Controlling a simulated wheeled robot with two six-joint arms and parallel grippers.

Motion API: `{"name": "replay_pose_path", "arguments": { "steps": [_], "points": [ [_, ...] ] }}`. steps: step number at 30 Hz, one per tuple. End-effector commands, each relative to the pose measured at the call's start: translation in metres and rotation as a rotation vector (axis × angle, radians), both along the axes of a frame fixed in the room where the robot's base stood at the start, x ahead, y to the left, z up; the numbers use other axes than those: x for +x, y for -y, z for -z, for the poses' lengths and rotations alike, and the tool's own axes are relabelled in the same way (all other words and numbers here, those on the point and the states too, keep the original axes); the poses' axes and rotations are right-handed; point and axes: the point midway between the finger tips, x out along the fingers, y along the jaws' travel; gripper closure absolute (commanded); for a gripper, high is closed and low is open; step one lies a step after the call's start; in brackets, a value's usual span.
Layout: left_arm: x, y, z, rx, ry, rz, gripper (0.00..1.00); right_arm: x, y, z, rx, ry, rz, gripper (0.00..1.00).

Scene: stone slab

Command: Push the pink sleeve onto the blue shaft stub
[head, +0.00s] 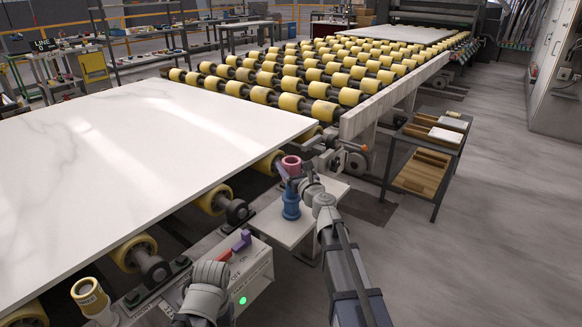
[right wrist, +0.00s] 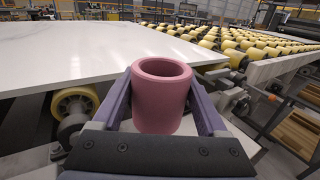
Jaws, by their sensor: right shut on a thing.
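The pink sleeve (head: 291,163) is a short, thick-walled tube held upright, with its open top visible. In the right wrist view the sleeve (right wrist: 160,98) sits between both fingers. My right gripper (head: 289,174) is shut on it, one finger on each side. The blue shaft stub (head: 291,207) stands upright on a pale plate below the sleeve. In the head view the sleeve appears above the stub, roughly in line with it. The finger covers the space between them, so I cannot tell the gap. The stub is hidden in the right wrist view. My left gripper is not discernible.
A white stone slab (head: 130,150) lies on yellow rollers to the left, its edge close to the sleeve. A control box (head: 245,275) with a green light stands in front. A dark cart (head: 428,160) with wooden trays stands right. Floor at right is clear.

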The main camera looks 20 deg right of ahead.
Motion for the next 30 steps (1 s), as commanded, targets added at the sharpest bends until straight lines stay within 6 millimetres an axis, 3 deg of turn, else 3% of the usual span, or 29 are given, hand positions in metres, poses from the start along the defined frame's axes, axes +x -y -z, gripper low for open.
{"name": "replay_pose_path", "arguments": {
  "steps": [30],
  "points": [
    [0.0, 0.0, 0.0072, 0.0, 0.0, 0.0, 0.22, 0.0, 0.0001, 0.0072, 0.0, 0.0, 0.0, 0.85]
  ]
}}
